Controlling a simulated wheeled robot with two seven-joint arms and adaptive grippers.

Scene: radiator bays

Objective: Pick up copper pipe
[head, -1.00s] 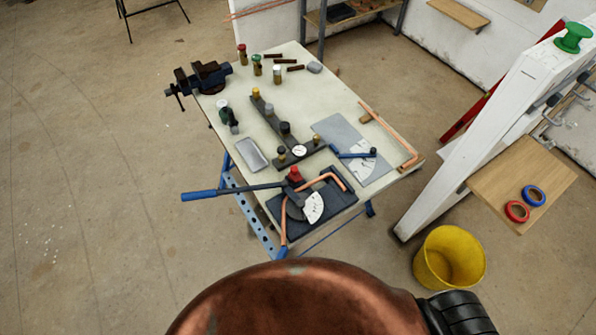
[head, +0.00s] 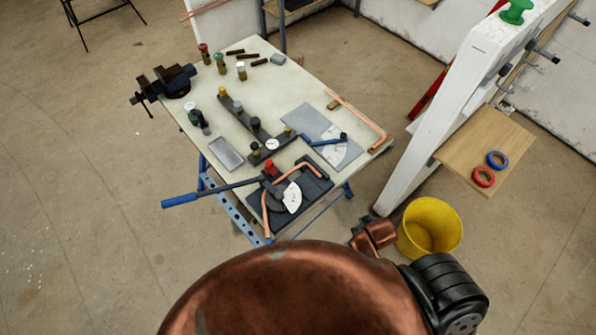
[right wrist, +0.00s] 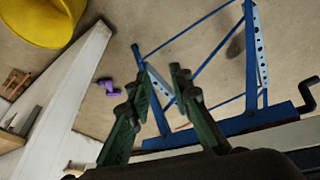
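A bent copper pipe (head: 360,124) lies along the right edge of the workbench (head: 225,100) in the head view. A second copper pipe (head: 265,212) sits in the pipe bender (head: 285,197) at the bench's near end. My right gripper (right wrist: 156,78) shows in the right wrist view with its two green fingers apart and nothing between them. It is below or beside the bench, facing the blue folding legs (right wrist: 200,60). Neither pipe can be made out clearly in that view. My left gripper is not in view.
A yellow bucket (head: 430,228) stands on the floor right of the bench. A white wall end (head: 430,130) rises beside it, with a wooden shelf (head: 470,150) holding red and blue tape rolls. A vise (head: 168,84) is on the bench's far left.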

